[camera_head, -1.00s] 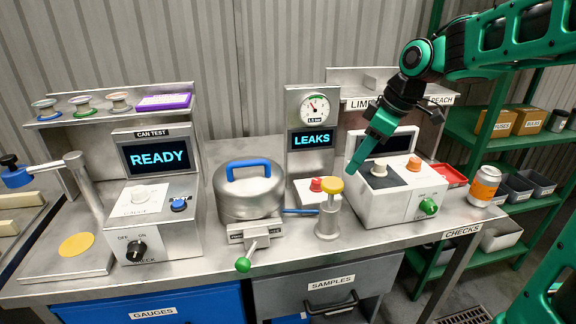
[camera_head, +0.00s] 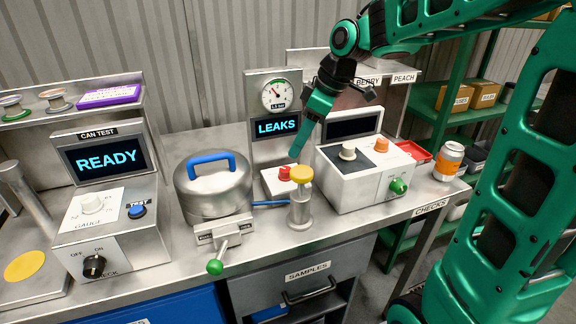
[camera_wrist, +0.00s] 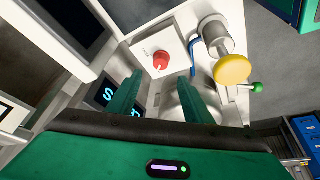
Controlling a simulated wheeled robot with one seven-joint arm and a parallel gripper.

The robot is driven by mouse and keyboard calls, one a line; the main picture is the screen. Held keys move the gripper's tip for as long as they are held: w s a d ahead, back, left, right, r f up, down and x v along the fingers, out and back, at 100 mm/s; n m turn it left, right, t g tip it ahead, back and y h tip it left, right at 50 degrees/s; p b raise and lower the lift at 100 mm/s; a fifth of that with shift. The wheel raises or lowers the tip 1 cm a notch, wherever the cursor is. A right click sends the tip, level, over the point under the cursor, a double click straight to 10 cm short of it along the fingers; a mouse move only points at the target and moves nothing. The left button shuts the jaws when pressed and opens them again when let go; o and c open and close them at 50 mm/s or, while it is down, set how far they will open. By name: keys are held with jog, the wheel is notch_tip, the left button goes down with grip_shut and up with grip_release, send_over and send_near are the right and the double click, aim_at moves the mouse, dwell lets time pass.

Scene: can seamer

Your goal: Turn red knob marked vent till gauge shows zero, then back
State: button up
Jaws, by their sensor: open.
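The red knob (camera_head: 284,172) sits on a small white panel at the foot of the gauge column, behind the yellow-topped post. It also shows in the wrist view (camera_wrist: 160,60), ahead of and between my fingers. The round gauge (camera_head: 276,95) is on the column above the LEAKS screen (camera_head: 277,126); its needle is too small to read exactly. My gripper (camera_head: 295,155) is above and just right of the red knob, pointing down. In the wrist view my gripper (camera_wrist: 155,85) is open and empty, apart from the knob. No vent marking is legible.
The yellow-topped post (camera_head: 300,190) stands close in front of the knob. The lidded pot (camera_head: 213,185) is to the left, with a blue hose between. The white box (camera_head: 362,180) with knobs is close on the right. An orange can (camera_head: 449,162) stands at the far right.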

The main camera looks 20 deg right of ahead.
aim_at(285, 169)
jog(key=x, duration=0.9)
jog(key=shift+f, duration=0.25)
jog(key=shift+a, duration=0.1)
jog(key=shift+c, duration=0.7)
